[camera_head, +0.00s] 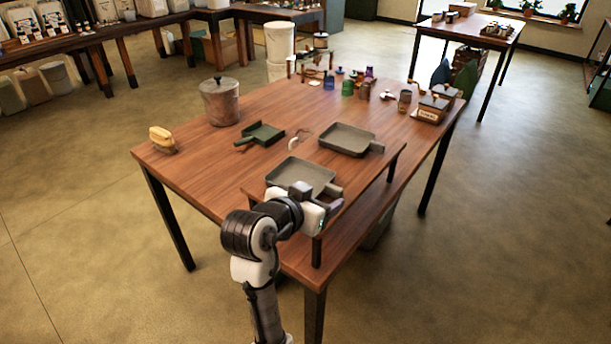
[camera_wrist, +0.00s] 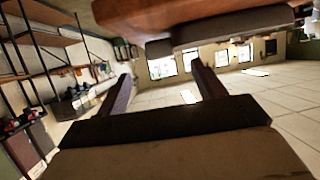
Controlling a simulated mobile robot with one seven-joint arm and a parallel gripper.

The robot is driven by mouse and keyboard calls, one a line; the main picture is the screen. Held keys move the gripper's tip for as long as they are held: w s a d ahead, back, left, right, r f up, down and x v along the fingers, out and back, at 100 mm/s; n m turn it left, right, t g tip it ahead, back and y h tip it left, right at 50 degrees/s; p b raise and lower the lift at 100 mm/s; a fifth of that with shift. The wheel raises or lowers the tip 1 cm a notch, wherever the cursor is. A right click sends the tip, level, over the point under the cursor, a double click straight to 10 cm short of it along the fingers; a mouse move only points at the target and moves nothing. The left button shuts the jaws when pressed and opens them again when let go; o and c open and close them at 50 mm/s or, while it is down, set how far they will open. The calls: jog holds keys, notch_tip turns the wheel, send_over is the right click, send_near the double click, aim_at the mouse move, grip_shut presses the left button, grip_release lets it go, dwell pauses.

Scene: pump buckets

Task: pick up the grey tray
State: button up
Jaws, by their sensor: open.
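Two shallow grey trays with short handles lie on the wooden table. The near grey tray (camera_head: 300,174) is close to the front edge, partly hidden by my arm. The far grey tray (camera_head: 346,138) is behind it to the right. My gripper (camera_head: 332,204) is at the near tray's front right corner, by its handle. In the wrist view my gripper (camera_wrist: 161,70) is open with nothing between its fingers. A grey edge (camera_wrist: 225,30), apparently the near tray's, crosses the top of that view beyond the fingertips. I cannot tell whether they touch.
A dark green dustpan (camera_head: 262,133) lies left of the trays. A lidded metal pot (camera_head: 220,101) and a yellow brush (camera_head: 162,139) stand farther left. Small jars (camera_head: 348,88) and a box (camera_head: 431,109) crowd the back. The left front tabletop is clear.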

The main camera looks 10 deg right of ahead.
aim_at(332, 188)
jog(key=x, duration=0.2)
jog(key=shift+w+d+f, duration=0.15)
jog(key=p+x, duration=0.2)
jog(key=x, duration=0.2)
jog(key=shift+w+d, duration=0.25)
jog(key=shift+w+d+f, duration=0.25)
jog(key=shift+w, duration=0.1)
jog(key=c, duration=1.1)
jog(key=shift+r, duration=0.15)
